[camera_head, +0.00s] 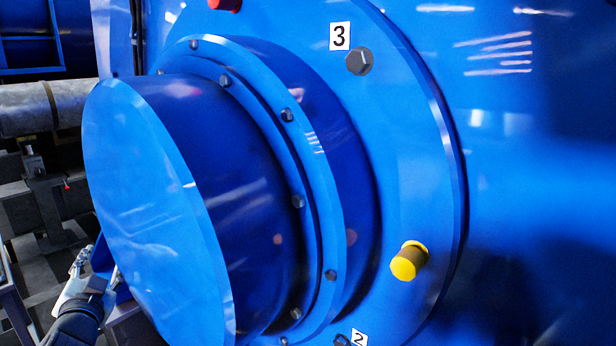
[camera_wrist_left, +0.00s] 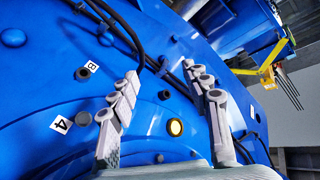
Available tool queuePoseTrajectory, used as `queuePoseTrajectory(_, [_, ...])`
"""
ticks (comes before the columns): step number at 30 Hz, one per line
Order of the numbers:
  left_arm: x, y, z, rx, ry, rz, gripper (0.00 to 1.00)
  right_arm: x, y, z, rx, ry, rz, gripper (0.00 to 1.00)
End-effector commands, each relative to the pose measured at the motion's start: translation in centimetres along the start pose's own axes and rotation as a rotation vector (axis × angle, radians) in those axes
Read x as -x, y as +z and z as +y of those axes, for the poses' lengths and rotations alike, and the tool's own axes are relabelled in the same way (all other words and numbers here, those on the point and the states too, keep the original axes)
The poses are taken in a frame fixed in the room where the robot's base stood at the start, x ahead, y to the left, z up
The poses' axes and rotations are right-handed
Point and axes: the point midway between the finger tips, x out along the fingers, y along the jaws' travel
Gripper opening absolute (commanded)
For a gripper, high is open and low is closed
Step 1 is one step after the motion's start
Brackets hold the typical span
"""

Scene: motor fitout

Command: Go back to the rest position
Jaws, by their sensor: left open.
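A large blue motor housing (camera_head: 520,190) fills most of the head view, with a protruding round drum (camera_head: 150,210) at left centre. My left gripper (camera_head: 97,272) is at the lower left, beside the drum's left edge and partly hidden by it. In the left wrist view its two fingers (camera_wrist_left: 165,88) stand apart with nothing between them, in front of a blue surface. I cannot tell whether they touch it. My right gripper is in neither view.
The housing's flange carries a yellow-capped plug (camera_head: 408,262), a red plug (camera_head: 225,4), a grey bolt (camera_head: 359,61) and a label 3 (camera_head: 340,36). A grey pipe (camera_head: 45,105) runs at the left. Dark cables (camera_wrist_left: 150,50) cross the wrist view, near a yellow bracket (camera_wrist_left: 268,68).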

Motion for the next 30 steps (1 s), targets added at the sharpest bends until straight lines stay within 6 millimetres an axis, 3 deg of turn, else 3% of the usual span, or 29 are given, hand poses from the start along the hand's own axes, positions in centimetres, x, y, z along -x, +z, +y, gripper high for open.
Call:
queuePoseTrajectory(3, [2.9, 6.2, 5.2, 0.037, 0.1, -0.171, 0.48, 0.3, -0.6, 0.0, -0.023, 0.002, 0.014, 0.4])
queuePoseTrajectory(8, [8.8, 14.3, 12.0, 0.073, 0.246, -0.415, 0.48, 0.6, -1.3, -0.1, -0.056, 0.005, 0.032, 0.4])
queuePoseTrajectory(12, [15.9, 20.3, 17.5, 0.098, 0.381, -0.627, 0.48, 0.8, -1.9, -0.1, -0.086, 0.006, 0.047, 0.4])
queuePoseTrajectory(15, [21.6, 23.6, 20.9, 0.111, 0.48, -0.77, 0.48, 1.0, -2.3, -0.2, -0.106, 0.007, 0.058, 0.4])
queuePoseTrajectory(18, [26.9, 26.0, 23.5, 0.121, 0.568, -0.892, 0.48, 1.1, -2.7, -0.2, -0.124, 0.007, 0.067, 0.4])
queuePoseTrajectory(22, [32.1, 27.6, 25.6, 0.129, 0.653, -1.001, 0.48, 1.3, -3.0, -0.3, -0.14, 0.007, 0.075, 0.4])
queuePoseTrajectory(26, [34.6, 28.3, 26.5, 0.134, 0.694, -1.054, 0.48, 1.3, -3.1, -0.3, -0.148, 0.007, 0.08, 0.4])
queuePoseTrajectory(30, [34.9, 28.4, 26.6, 0.135, 0.7, -1.06, 0.48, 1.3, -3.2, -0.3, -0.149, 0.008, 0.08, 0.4])
